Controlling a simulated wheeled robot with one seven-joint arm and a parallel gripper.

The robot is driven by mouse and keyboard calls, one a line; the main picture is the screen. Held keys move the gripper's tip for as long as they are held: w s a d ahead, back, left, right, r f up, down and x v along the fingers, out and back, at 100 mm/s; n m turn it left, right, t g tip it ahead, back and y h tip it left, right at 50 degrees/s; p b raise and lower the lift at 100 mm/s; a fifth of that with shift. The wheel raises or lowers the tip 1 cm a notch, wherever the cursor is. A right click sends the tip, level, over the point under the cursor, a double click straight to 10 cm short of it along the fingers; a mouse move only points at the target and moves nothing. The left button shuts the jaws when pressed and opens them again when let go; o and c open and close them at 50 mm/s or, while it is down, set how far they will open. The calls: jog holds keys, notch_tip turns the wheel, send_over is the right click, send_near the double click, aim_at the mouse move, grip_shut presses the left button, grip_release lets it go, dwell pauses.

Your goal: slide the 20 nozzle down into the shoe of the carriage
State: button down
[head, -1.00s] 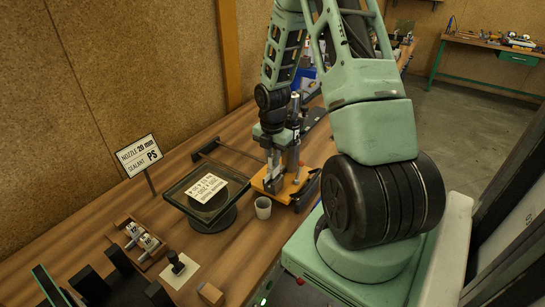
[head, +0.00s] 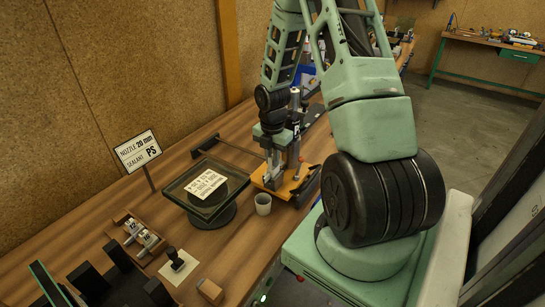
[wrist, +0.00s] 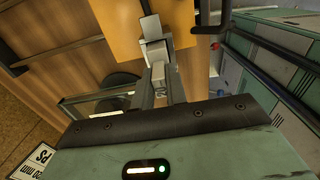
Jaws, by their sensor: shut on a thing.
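My gripper (wrist: 164,92) is shut on a small grey block-like piece, apparently the nozzle (wrist: 158,72), shown between the fingers in the wrist view. Its number cannot be read. In the head view my gripper (head: 274,166) points down over the orange base of the carriage (head: 297,188), beside its upright grey post (head: 295,130). In the wrist view a pale grey bracket (wrist: 153,32), perhaps the shoe, is in line with the nozzle, against the orange plate (wrist: 118,22). I cannot tell whether the nozzle is seated in it; the fingers hide the contact in the head view.
A glass frame (head: 179,189) with a label stands left of the carriage. A grey cup (head: 263,204) is close to the carriage. A wooden rack (head: 119,235) holds nozzles at the lower left. A sign (head: 138,151) reads nozzle 20 mm, sealant PS.

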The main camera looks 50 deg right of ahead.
jog(key=shift+f+b, duration=0.6)
jog(key=shift+f, duration=0.45)
jog(key=c, duration=1.3)
grip_release()
jog(key=shift+c, duration=0.2)
jog(key=shift+r, duration=0.1)
notch_tip(320, 180, up, 17)
jog(key=b, duration=0.2)
jog(key=shift+r, duration=0.1)
